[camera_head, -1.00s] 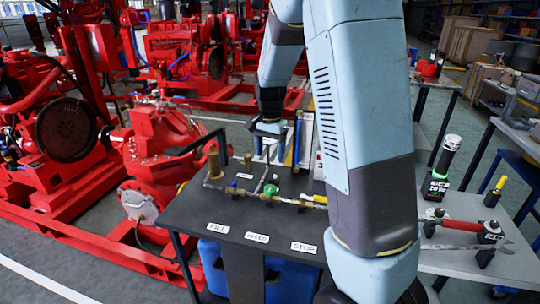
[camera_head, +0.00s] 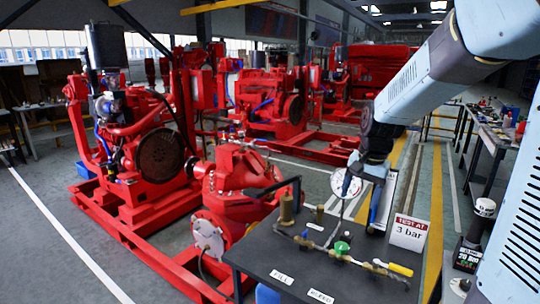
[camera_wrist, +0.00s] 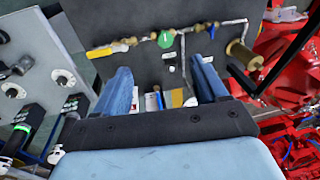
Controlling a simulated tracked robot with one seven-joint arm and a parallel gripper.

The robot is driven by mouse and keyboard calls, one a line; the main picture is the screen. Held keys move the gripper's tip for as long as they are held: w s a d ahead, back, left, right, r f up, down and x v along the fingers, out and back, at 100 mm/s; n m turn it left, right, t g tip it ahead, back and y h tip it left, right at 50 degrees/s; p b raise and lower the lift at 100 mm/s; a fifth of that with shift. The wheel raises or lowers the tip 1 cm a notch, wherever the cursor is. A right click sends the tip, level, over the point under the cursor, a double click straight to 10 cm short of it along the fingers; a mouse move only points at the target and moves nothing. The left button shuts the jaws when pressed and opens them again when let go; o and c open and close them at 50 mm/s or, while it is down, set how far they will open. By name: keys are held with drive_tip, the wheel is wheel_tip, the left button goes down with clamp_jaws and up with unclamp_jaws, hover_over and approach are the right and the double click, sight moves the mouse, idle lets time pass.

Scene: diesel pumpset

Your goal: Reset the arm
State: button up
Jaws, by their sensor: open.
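My gripper (camera_wrist: 163,82) is open in the wrist view, with its two blue fingers apart and nothing held between them. In the head view my gripper (camera_head: 364,190) hangs over the black bench (camera_head: 300,262), near a round white gauge (camera_head: 345,183) that it partly overlaps. My arm reaches in from the right edge. The bench carries brass pipework with a green valve knob (camera_head: 341,247) and a yellow-handled valve (camera_head: 400,269). The wrist view shows the green knob (camera_wrist: 165,39) and yellow handle (camera_wrist: 107,50) beyond the fingers.
A "TEST AT 3 bar" sign (camera_head: 408,232) stands at the bench's right. A red pumpset (camera_head: 150,150) with a red pump (camera_head: 235,190) stands to the left. Open floor lies at the far left.

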drive_tip(key=s+r+n+t, duration=0.2)
drive_tip(key=s+r+n, duration=0.1)
drive_tip(key=s, duration=0.7)
drive_tip(key=s+r+n+t, duration=0.2)
drive_tip(key=s+r, duration=0.3)
drive_tip(key=s, duration=0.5)
drive_tip(key=shift+s+a+r+n+h, duration=0.15)
drive_tip(key=shift+s+r+n+h, duration=0.2)
drive_tip(key=shift+n, duration=0.35)
